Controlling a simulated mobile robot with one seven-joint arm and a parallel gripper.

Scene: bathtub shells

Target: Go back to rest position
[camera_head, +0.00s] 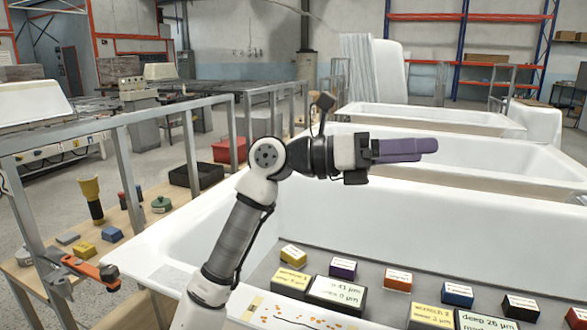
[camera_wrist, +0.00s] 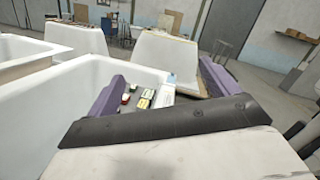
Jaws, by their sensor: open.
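My arm rises from the bottom of the head view and bends at the elbow, so that the forearm points right. My gripper (camera_head: 405,149) has purple fingers and is held level above the nearest bathtub shell (camera_head: 330,205). In the wrist view, the two purple fingers (camera_wrist: 163,92) stand wide apart with nothing between them. The gripper is open, empty and clear of the tubs.
A wooden bench (camera_head: 30,272) with tools and a grey metal frame (camera_head: 120,150) are at the left.

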